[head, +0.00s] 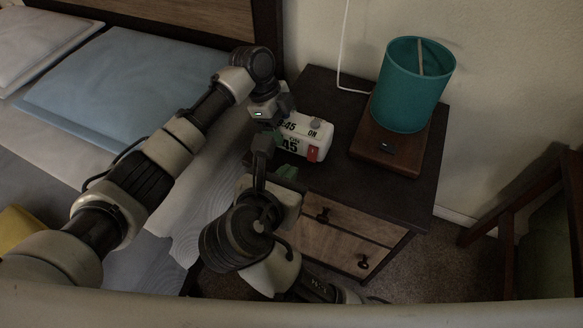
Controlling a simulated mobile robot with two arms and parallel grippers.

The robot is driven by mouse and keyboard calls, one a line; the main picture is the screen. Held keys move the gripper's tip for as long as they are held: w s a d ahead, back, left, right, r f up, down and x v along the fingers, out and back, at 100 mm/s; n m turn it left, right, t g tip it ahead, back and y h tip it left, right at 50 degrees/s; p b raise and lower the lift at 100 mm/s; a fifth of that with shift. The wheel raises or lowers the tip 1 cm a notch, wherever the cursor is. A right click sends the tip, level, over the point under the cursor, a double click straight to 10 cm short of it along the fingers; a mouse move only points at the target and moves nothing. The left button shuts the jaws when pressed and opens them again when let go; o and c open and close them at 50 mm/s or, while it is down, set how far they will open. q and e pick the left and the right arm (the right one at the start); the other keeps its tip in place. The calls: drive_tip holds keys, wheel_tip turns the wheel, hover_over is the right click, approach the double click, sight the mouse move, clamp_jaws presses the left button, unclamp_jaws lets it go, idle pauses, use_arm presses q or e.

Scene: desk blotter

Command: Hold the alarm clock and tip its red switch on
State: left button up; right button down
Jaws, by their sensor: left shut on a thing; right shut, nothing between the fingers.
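The white alarm clock (318,131) sits over the nightstand top in the head view, with black digits and an "ON" label. Its red switch (313,154) is on the near face at the right end; I cannot tell which way it is tipped. My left gripper (276,126) is shut on the clock at its left end and hides part of that end. My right gripper (284,172) is shut and empty, just below and in front of the clock, to the left of and lower than the switch. Its tips are partly hard to make out.
The dark nightstand (385,198) has wooden drawers at its front. A teal lamp (411,85) on a wooden base (372,145) stands right of the clock. A white cord (342,50) runs down the wall behind. The bed with a blue pillow (110,85) is at left.

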idle(0.4)
use_arm(q)
drive_tip(key=o, duration=1.1)
